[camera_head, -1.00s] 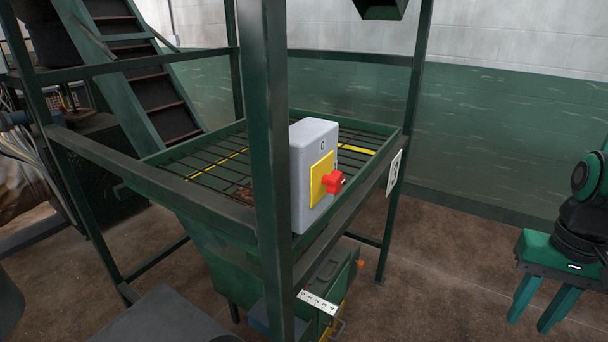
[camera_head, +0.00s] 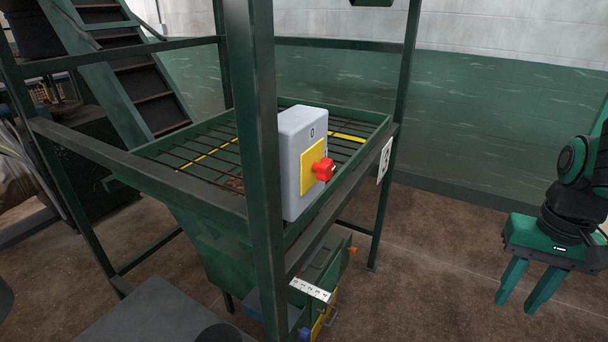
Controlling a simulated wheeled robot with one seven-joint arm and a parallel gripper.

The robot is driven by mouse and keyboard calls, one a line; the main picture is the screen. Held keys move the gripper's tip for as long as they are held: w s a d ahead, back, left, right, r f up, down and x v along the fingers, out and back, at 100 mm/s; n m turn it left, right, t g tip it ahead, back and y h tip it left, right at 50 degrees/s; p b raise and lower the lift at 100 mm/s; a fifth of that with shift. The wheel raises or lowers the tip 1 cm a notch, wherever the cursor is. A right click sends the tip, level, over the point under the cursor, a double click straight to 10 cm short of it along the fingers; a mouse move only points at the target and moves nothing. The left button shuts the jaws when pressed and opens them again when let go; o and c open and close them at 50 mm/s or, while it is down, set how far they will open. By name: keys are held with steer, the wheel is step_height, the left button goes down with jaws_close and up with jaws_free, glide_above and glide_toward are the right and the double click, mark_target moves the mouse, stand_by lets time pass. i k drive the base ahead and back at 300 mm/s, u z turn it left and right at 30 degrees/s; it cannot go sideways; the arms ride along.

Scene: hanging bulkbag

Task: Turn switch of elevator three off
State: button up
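A grey switch box (camera_head: 291,160) is mounted on the green metal frame, just right of the near upright post. Its face has a yellow plate (camera_head: 311,166) with a red rotary knob (camera_head: 323,170). A "0" mark shows above the plate. I cannot tell clearly which position the knob points to. My gripper (camera_head: 517,306) is at the right, with two green fingers pointing down and a clear gap between them. It is open and empty, well apart from the switch box.
A white number sign (camera_head: 385,160), its digit hard to read, hangs on the frame's right side. A barred hopper (camera_head: 200,160) stands behind the near post (camera_head: 258,180). Stairs (camera_head: 130,75) rise at the left. Brown floor (camera_head: 430,260) is clear between the frame and my gripper.

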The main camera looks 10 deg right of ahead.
mark_target(324, 170)
steer(key=u, duration=0.5)
steer(key=k, duration=1.65)
steer(key=z, duration=0.5)
steer(key=i, duration=1)
steer(key=u, duration=0.1)
